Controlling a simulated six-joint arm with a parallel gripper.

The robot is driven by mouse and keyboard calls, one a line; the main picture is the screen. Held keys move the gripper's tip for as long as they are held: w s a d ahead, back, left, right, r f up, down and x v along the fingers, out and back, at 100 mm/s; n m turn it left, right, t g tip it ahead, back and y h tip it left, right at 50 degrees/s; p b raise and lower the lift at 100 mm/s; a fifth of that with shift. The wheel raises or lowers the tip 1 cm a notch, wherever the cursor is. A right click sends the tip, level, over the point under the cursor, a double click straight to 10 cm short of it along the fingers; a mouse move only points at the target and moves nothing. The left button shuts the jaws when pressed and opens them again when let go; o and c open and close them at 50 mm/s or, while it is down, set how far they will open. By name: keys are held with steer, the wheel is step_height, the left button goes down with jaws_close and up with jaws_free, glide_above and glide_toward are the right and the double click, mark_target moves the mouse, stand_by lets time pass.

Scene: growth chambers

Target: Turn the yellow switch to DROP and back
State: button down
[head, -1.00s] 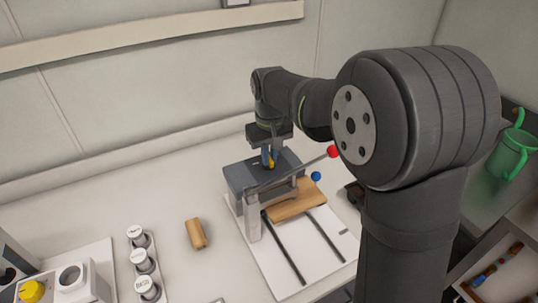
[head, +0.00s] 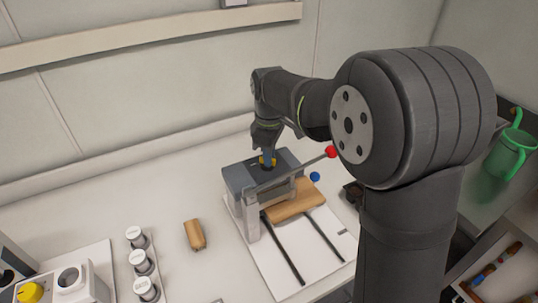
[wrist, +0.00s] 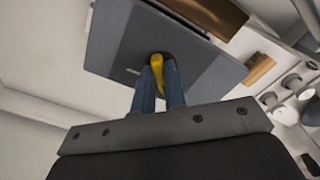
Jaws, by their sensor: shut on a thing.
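The yellow switch (head: 268,161) sits on top of a grey box-shaped unit (head: 236,184). It also shows in the wrist view (wrist: 157,61), where its yellow knob lies between my two blue fingertips. My gripper (head: 268,157) points down at the unit and is shut on the switch; the wrist view shows the fingers (wrist: 160,78) on both sides of it. The fingers hide part of the knob. Any marking near the switch is too small to read.
A lever with a red ball (head: 331,151) crosses in front of the unit. A blue ball (head: 314,176) and a wooden block (head: 295,200) are beside it. A green watering can (head: 513,152) is far right.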

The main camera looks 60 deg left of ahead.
steer(key=shift+n, duration=0.3)
steer(key=c, duration=1.5)
jaws_free()
steer(key=shift+r, duration=0.1)
step_height(320, 180, up, 17)
steer(key=shift+r, duration=0.15)
step_height(320, 180, down, 18)
steer(key=shift+r, duration=0.25)
